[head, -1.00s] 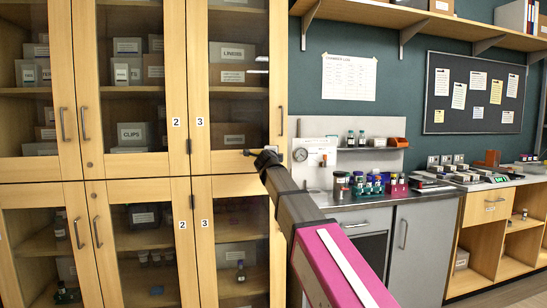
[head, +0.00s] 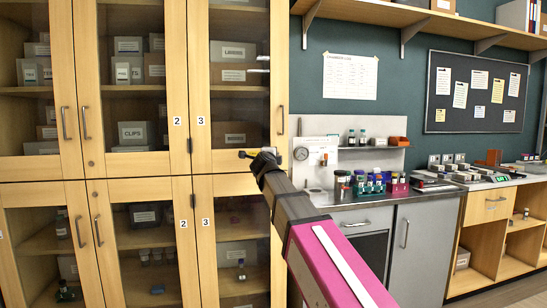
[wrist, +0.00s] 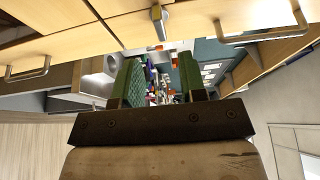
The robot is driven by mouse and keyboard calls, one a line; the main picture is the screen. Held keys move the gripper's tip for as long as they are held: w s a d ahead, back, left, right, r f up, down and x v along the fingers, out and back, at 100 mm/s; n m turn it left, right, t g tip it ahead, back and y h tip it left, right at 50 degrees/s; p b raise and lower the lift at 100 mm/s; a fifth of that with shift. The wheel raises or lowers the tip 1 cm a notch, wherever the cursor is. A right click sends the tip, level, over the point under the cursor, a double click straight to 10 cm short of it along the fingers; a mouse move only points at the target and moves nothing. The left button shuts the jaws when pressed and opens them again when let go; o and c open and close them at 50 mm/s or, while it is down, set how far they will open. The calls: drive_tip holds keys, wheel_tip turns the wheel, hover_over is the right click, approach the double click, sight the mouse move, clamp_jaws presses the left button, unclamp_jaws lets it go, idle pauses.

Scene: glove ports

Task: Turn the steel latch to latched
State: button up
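A steel bar (wrist: 159,22), which looks like the latch, stands out from the pale wooden cabinet front at the top of the wrist view. I cannot tell its exact turn. My gripper (wrist: 162,75) is open, with its two green-padded fingers apart and nothing seen between them. The bar lies in line with the gap, beyond the fingertips; I see no contact. In the head view my gripper (head: 247,154) is in front of the cabinet 3 doors, near the bottom of the upper door.
A steel door handle (head: 281,120) is close above my wrist. The wrist view shows handles on both sides, at left (wrist: 27,68) and right (wrist: 270,32). A counter with vials in racks (head: 370,184) stands to the right of the cabinet.

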drive_tip(key=s, duration=0.3)
drive_tip(key=shift+s+a, duration=0.15)
drive_tip(key=shift+s, duration=0.05)
